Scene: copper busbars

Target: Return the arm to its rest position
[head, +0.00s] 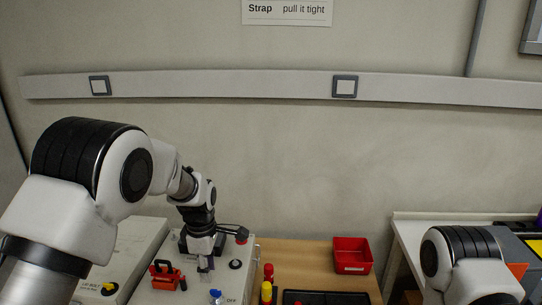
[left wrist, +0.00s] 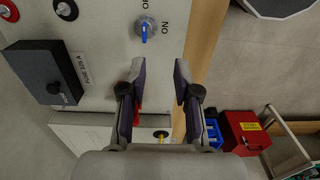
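My left arm (head: 110,175) reaches in from the left in the head view. Its gripper (head: 205,266) points down over the grey-white switch box (head: 222,289). In the left wrist view the two fingers of my left gripper (left wrist: 159,75) stand apart with nothing held between them. A small red part (left wrist: 138,108) shows partly hidden behind one finger. My right arm (head: 472,262) shows only as a joint at the lower right of the head view; its gripper is not in view.
A red handled object (head: 167,276) and a blue knob (head: 215,296) are on the switch box close to my left gripper. A red bin (head: 352,255) stands on the wooden bench (head: 300,252).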

